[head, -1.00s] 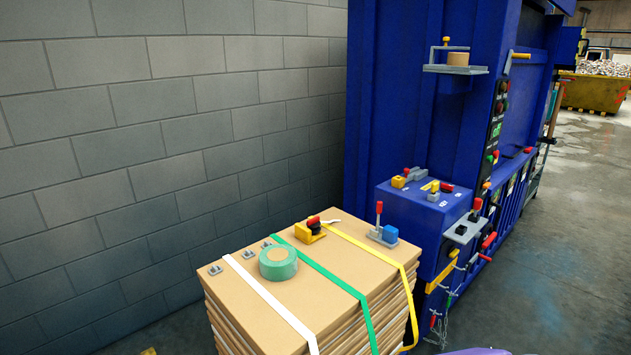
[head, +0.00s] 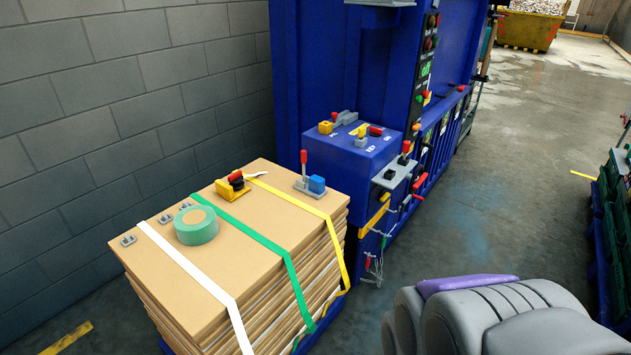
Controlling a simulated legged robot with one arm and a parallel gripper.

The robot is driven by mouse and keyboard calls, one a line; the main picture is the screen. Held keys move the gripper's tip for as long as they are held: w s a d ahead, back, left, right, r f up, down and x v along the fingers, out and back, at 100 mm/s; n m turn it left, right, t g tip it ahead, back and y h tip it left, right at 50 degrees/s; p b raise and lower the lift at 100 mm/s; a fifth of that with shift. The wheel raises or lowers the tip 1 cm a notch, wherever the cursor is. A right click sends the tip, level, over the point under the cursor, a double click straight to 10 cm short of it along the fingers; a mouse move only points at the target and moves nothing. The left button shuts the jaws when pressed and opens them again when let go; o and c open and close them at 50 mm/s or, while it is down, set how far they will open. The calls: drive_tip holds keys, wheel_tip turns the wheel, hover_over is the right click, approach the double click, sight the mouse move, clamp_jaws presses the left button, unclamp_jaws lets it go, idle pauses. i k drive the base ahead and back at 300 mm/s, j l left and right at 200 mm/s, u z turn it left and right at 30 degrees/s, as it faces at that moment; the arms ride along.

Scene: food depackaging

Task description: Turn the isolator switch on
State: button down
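I cannot tell for certain which part is the isolator switch. On top of the blue housing (head: 352,158) of the blue machine sit a yellow block (head: 325,127), a grey lever (head: 345,117) and a small red handle (head: 375,131) beside a yellow piece. Any switch positions are too small to read. A grey bracket with black and red knobs (head: 401,172) juts from the housing's right side. My gripper is not in view; a grey and purple part of my own body fills the bottom right.
A strapped cardboard stack (head: 150,256) stands left of the housing, with a green tape roll (head: 197,234), a yellow tool (head: 234,187) and a red-handled lever (head: 304,171) on it. Open floor (head: 490,200) lies to the right; green crates (head: 610,220) stand at the right edge.

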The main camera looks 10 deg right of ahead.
sight(384, 195)
drive_tip(key=i+l+z, duration=0.1)
drive_tip(key=l+z, duration=0.3)
drive_tip(key=i+l, duration=0.5)
drive_tip(key=i+l+u, duration=0.15)
drive_tip(key=i+l, duration=0.75)
drive_tip(key=l, duration=0.15)
drive_tip(key=i+l+u, duration=0.1)
drive_tip(key=i+l, duration=0.8)
drive_tip(key=l, duration=0.25)
drive_tip(key=j+u, duration=0.05)
